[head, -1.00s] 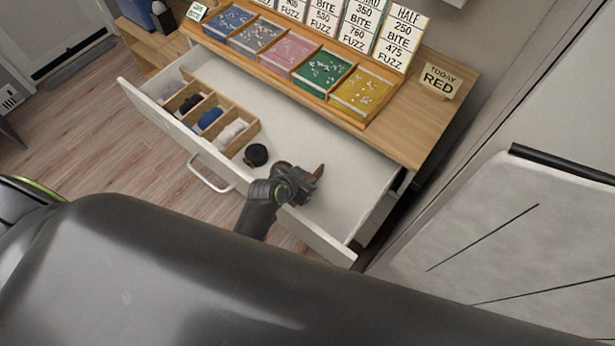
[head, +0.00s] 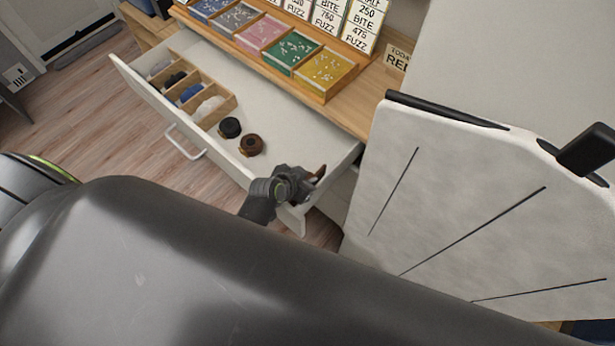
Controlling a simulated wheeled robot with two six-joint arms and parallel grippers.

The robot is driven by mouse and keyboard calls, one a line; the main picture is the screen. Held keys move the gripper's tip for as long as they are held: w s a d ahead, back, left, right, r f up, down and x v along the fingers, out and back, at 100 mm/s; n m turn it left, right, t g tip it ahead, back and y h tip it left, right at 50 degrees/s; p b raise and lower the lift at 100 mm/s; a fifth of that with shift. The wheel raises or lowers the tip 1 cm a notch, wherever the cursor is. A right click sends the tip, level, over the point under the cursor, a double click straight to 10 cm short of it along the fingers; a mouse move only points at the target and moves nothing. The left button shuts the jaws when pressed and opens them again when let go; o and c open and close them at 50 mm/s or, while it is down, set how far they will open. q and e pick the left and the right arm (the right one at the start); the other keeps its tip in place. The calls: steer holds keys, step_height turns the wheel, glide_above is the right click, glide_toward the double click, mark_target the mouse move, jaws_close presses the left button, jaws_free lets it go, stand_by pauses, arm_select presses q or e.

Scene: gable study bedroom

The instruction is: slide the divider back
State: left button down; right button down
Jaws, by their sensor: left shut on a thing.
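The pulled-out white drawer (head: 268,113) holds a wooden compartment box (head: 227,110) at its left end. Thin wooden dividers (head: 194,101) separate white, black, blue and pale rolls in it. My left gripper (head: 303,183) is shut at the drawer's right end, near its front corner. A small brown piece (head: 320,172) shows at its fingertips and is mostly hidden by the gripper. I cannot tell whether it is a divider. A black roll (head: 230,127) and a brown roll (head: 251,145) lie loose between the box and my gripper. My right gripper is not in view.
Coloured trays (head: 291,53) and lettered cards (head: 362,22) stand on the wooden top behind the drawer. A large pale panel (head: 450,190) with dark lines fills the right side. The drawer floor behind the loose rolls is clear.

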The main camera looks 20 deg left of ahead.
arm_select(q)
steer(key=shift+w+a, duration=0.1)
steer(key=c, duration=1.3)
jaws_free()
steer(key=shift+a, duration=0.1)
